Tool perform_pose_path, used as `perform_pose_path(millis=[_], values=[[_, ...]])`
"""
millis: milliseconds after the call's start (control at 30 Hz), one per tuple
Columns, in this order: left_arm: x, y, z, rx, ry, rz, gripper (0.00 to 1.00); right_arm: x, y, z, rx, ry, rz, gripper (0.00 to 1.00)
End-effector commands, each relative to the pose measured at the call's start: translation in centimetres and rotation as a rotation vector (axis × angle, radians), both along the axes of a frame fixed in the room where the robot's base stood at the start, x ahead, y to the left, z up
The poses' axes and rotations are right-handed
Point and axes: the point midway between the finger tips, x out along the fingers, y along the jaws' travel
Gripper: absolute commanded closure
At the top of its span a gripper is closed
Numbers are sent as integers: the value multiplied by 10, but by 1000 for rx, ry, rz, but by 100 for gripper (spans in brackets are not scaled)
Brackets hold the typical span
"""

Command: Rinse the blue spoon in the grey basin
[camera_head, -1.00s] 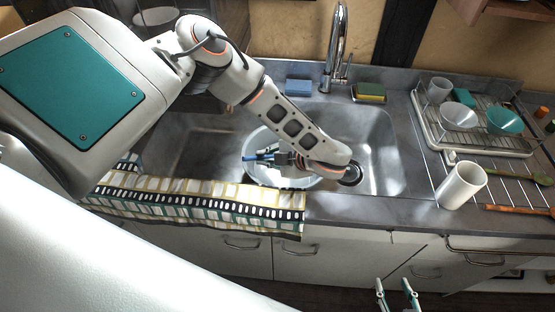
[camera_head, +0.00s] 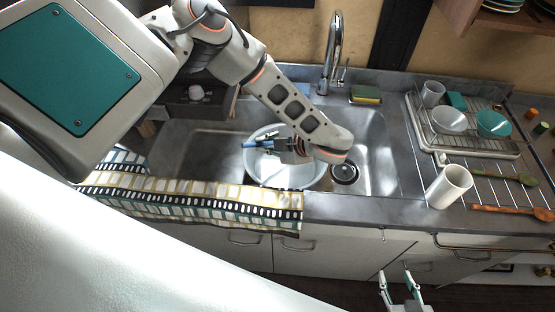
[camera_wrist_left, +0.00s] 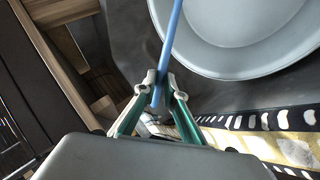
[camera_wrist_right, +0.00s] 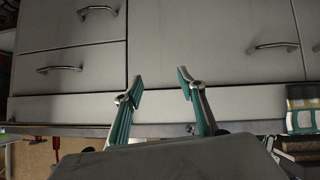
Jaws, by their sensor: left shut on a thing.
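My left gripper (camera_head: 268,145) is shut on the blue spoon (camera_head: 250,145) over the left part of the pale grey round basin (camera_head: 275,175), which sits in the sink. In the left wrist view the fingertips (camera_wrist_left: 160,88) pinch the thin blue handle (camera_wrist_left: 172,35), which extends over the basin (camera_wrist_left: 240,40). The spoon's bowl end is not visible, and I cannot tell whether it touches the basin. My right gripper (camera_head: 394,275) is open and empty in front of the cabinets; it also shows in the right wrist view (camera_wrist_right: 160,82).
A tap (camera_head: 333,50) stands behind the sink, with a yellow-green sponge (camera_head: 366,95) nearby. A patterned towel (camera_head: 190,200) lies over the front edge. At right are a dish rack (camera_head: 465,147), a white cup (camera_head: 449,187) and wooden spoons (camera_head: 510,212). The drain (camera_head: 345,173) is uncovered.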

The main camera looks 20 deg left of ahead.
Motion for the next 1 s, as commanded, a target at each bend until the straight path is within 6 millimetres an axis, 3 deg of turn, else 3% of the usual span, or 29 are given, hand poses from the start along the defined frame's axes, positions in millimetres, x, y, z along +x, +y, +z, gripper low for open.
perform_pose_path(millis=[233, 533, 1000], values=[[1, 0, 19, 0, -2, -1, 100, -9, -10, -9, -14, 34, -19, 60], [0, 0, 38, 0, -1, 0, 100, -8, -4, -7, -2, 27, -19, 60], [0, 0, 40, 0, -1, 1, 100, -8, -1, -5, 1, 25, -12, 60]])
